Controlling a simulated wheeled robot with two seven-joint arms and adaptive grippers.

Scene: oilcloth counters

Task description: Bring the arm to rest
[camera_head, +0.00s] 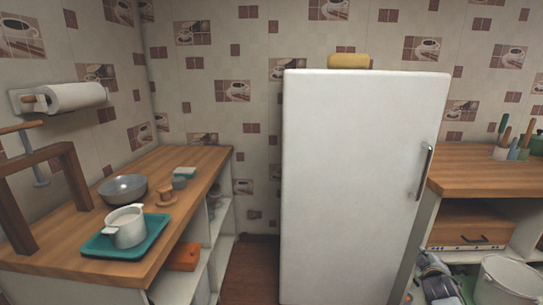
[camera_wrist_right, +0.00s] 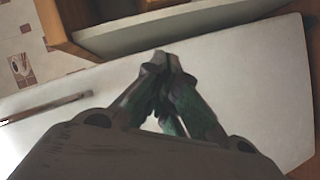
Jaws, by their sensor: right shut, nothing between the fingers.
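My right gripper (camera_head: 437,280) shows low at the right in the head view, in front of the right counter's lower shelf and beside the fridge's right edge. In the right wrist view its fingertips (camera_wrist_right: 165,62) meet, with nothing between them. The white fridge door (camera_wrist_right: 255,90) lies behind the fingers there. My left gripper is in neither view.
The closed white fridge (camera_head: 355,180) has a handle on its right side. A left counter (camera_head: 205,160) holds a teal tray (camera_head: 98,252) with a white pot (camera_head: 125,227), and a grey bowl (camera_head: 122,189). A white bucket (camera_head: 508,282) stands near my right gripper.

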